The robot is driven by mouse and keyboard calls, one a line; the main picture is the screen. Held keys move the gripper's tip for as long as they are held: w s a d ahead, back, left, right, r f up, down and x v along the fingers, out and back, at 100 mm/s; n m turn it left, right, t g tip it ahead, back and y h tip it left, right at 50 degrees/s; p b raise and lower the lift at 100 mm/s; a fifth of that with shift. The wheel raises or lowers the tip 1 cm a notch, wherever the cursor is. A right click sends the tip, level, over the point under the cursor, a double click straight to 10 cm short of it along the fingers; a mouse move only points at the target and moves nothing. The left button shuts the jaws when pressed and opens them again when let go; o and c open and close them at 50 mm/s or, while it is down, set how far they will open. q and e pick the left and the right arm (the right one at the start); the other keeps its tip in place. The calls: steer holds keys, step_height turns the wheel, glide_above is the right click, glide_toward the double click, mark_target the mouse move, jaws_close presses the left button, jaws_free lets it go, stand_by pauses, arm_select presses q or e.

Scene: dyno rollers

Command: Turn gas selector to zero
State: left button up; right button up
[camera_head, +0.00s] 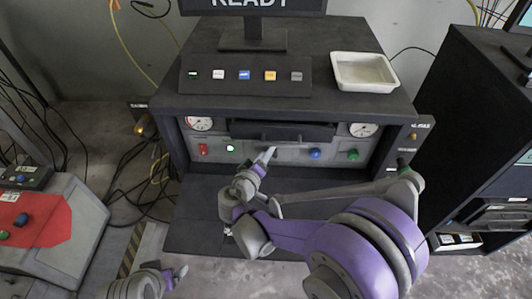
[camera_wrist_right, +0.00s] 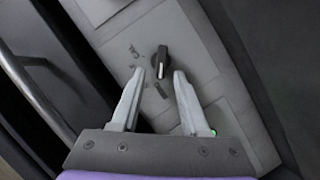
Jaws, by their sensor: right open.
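The gas selector (camera_wrist_right: 161,60) is a small black rotary knob on the grey panel in the right wrist view. In the head view the right gripper (camera_head: 268,154) reaches the middle of the console's front panel and hides the knob. Part of my left arm shows at the bottom left, and its gripper's opening cannot be made out.
The panel has a red switch (camera_head: 203,149), a lit green button (camera_head: 230,148), a blue knob (camera_head: 315,154) and a green knob (camera_head: 352,154). A dark handle bar (camera_head: 282,131) runs above. A white tray (camera_head: 364,71) and a button box (camera_head: 245,75) stand on top.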

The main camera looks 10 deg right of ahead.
steer(key=v, duration=1)
steer(key=shift+s, duration=0.1)
steer(key=s+d+f+g, duration=0.1)
steer(key=s+d, duration=0.1)
steer(key=d, duration=0.1)
steer(key=s+d+g+y, duration=0.1)
steer(key=s+d+g, duration=0.1)
steer(key=d, duration=0.1)
steer(key=s+d+f+m+g+y, duration=0.1)
steer(key=s+d+g, duration=0.1)
steer(key=d, duration=0.2)
steer(key=shift+s+f, duration=0.1)
steer(key=shift+f, duration=0.2)
steer(key=s, duration=0.2)
steer(key=s+d+g+y, duration=0.1)
steer(key=s, duration=0.1)
steer(key=s+d+f+m+y, duration=0.1)
steer(key=s, duration=0.1)
steer(key=shift+s+d+f+g+p, duration=0.1)
steer(key=shift+d+f+g+p, duration=0.05)
steer(key=shift+g+p, duration=0.25)
steer(key=s+y, duration=0.1)
steer(key=s, duration=0.1)
steer(key=s+a+m+y, duration=0.1)
steer(key=s+y, duration=0.2)
steer(key=s, duration=0.1)
steer(key=shift+s+a+m, duration=0.35)
steer(key=shift+m, duration=0.05)
